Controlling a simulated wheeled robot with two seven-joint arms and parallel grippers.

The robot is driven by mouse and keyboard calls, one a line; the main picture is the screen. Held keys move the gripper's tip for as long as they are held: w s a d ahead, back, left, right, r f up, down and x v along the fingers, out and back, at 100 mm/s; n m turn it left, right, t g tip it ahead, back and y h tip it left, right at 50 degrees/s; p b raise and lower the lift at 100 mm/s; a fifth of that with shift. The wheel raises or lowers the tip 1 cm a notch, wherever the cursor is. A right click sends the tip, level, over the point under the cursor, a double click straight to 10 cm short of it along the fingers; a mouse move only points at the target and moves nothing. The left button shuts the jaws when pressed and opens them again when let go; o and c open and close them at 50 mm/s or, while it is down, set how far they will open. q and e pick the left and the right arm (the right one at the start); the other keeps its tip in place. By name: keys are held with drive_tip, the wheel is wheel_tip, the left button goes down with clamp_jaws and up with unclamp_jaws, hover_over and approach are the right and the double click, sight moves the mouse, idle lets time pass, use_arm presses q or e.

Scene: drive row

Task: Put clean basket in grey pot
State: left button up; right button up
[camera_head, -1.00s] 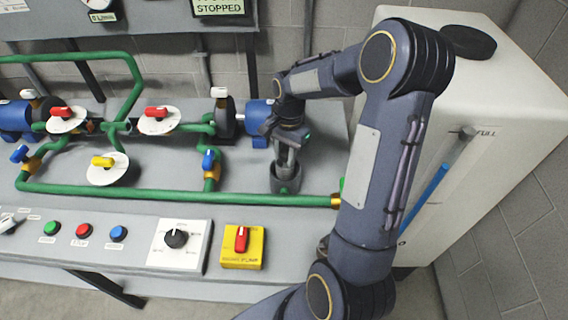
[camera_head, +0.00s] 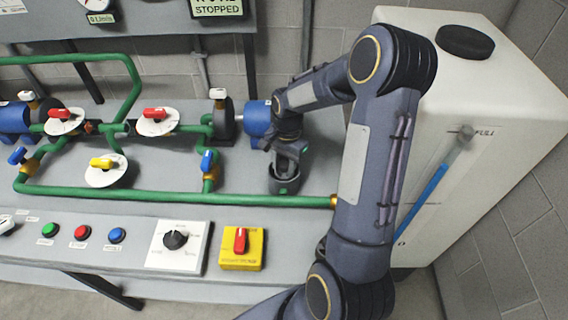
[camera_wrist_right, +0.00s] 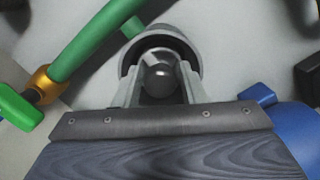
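The grey pot (camera_head: 284,184) stands upright on the bench by the end of the green pipe. My right gripper (camera_head: 287,150) points down into its mouth. In the right wrist view, the pot's rim (camera_wrist_right: 188,47) surrounds the fingertips (camera_wrist_right: 160,85). A rounded grey metal piece, which seems to be the clean basket (camera_wrist_right: 159,80), sits between the two fingers, which appear closed on its sides. Most of the basket is hidden by the fingers and the pot, so I cannot tell whether it touches the bottom. My left gripper is not in view.
Green pipes (camera_head: 180,194) with valves run left of the pot. A blue motor (camera_head: 257,118) is close behind it. A yellow switch box (camera_head: 242,248) and control panel (camera_head: 100,240) lie in front. A white tank (camera_head: 480,110) stands at right.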

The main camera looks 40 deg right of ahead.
drive_tip(key=shift+r, duration=0.15)
wheel_tip(320, 180, up, 12)
drive_tip(key=d, duration=0.1)
drive_tip(key=s+a+r+n+t+y, duration=0.1)
drive_tip(key=s+a+r+n+t, duration=0.2)
drive_tip(key=s+a+r+n, duration=0.45)
drive_tip(key=s+a+f+n+t+y, duration=0.1)
drive_tip(key=s+a+f+n+t, duration=0.2)
drive_tip(key=s+a+n, duration=0.2)
drive_tip(key=s+a, duration=0.3)
drive_tip(key=s, duration=0.3)
drive_tip(key=shift+a+p, duration=0.15)
drive_tip(key=shift+p, duration=0.15)
drive_tip(key=shift+s+f, duration=0.1)
